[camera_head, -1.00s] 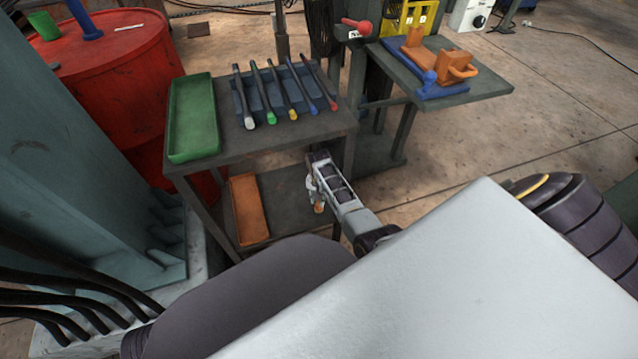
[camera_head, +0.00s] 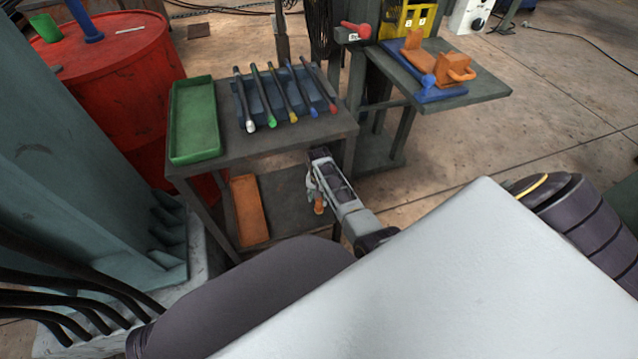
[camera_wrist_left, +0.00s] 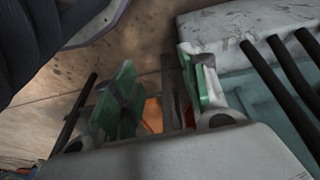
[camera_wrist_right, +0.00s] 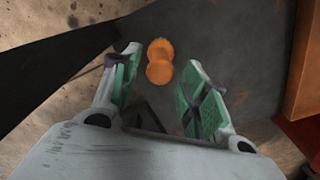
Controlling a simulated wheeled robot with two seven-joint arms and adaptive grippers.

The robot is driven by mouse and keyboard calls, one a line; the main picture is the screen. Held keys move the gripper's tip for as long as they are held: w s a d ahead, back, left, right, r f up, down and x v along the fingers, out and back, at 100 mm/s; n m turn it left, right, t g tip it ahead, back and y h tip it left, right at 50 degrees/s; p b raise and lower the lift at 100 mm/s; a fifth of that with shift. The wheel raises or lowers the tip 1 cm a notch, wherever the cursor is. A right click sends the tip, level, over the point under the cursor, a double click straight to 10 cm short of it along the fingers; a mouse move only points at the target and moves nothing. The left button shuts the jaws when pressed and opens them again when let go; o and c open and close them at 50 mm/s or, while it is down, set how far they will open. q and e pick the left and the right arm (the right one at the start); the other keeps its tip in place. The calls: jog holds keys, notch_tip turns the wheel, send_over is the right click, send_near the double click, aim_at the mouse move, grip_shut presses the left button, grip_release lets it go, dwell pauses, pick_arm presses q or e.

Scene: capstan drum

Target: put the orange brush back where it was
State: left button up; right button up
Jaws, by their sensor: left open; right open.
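A small orange piece with a rounded, two-lobed top (camera_wrist_right: 160,62) shows between and just beyond the fingertips of my right gripper (camera_wrist_right: 155,75). It looks like the orange brush, but its bristles are hidden. In the head view the same orange piece (camera_head: 319,204) is beside my right gripper (camera_head: 316,182), over the cart's lower shelf (camera_head: 285,195). My right gripper is open, and I cannot tell whether a finger touches the piece. My left gripper (camera_wrist_left: 160,90) is open and empty in the left wrist view; it is not distinguishable in the head view.
An orange tray (camera_head: 249,209) lies on the lower shelf. The cart's top holds a green tray (camera_head: 194,120) and a blue rack (camera_head: 300,75) with several dark-handled tools. A side bench (camera_head: 490,88) bears orange blocks. A red drum (camera_head: 120,65) and a green-grey column (camera_head: 60,150) stand left.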

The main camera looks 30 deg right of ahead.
notch_tip(320, 180, up, 8)
jog(key=p, duration=0.3)
jog(key=shift+f, duration=0.2)
pick_arm(q)
notch_tip(320, 180, down, 6)
jog(key=s+a+g, duration=0.1)
jog(key=shift+y+p, duration=0.3)
pick_arm(e)
jog(key=shift+r, duration=1.15)
pick_arm(q)
jog(key=shift+a, duration=0.15)
jog(key=shift+s, duration=0.1)
pick_arm(e)
jog(key=s+a+f+n, duration=0.1)
jog(key=s+a+n, duration=0.3)
jog(key=s, duration=0.4)
jog(key=s+a+f+n+t, duration=0.1)
jog(key=s+a+f+n, duration=0.1)
jog(key=s+a+n, duration=0.3)
jog(key=s+a+f+n+y, duration=0.1)
jog(key=s+a+n, duration=0.3)
jog(key=s, duration=0.8)
jog(key=shift+s+a+f+t, duration=0.3)
jog(key=shift+a+f, duration=0.2)
jog(key=shift+a, duration=0.7)
jog(key=shift+d, duration=0.1)
